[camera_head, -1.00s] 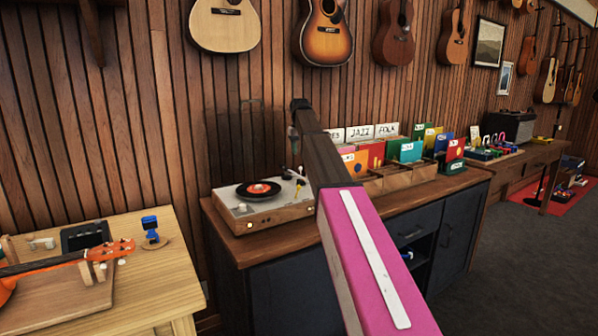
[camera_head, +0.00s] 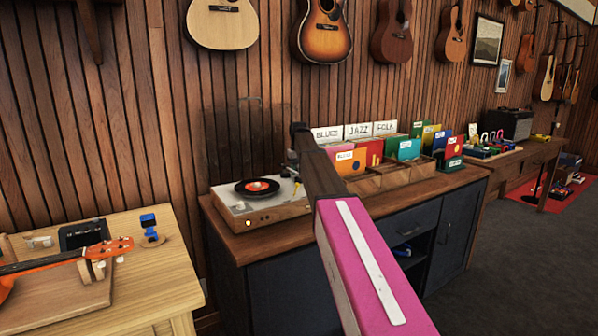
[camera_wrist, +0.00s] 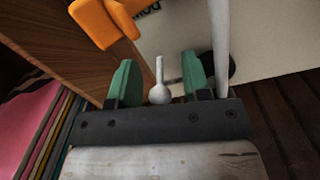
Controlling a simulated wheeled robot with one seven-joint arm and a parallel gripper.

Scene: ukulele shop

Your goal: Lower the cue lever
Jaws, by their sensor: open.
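The turntable (camera_head: 262,214) sits at the left end of the dark cabinet, with a black record (camera_head: 257,188) with an orange label on it. In the wrist view its pale top plate (camera_wrist: 275,45) shows with a white tonearm (camera_wrist: 222,45). A small pale lever with a rounded end, seemingly the cue lever (camera_wrist: 159,91), shows between the green fingertips of my gripper (camera_wrist: 161,80). My gripper is open, with a gap on each side of the lever. Whether it touches the lever elsewhere I cannot tell. In the head view my arm hides the gripper and lever.
An orange object (camera_wrist: 106,22) lies near the fingers in the wrist view. Record sleeves (camera_head: 372,154) in wooden bins stand right of the turntable. A clear raised cover (camera_head: 235,125) stands behind it. A wooden table (camera_head: 150,275) with an orange ukulele (camera_head: 60,262) is at left.

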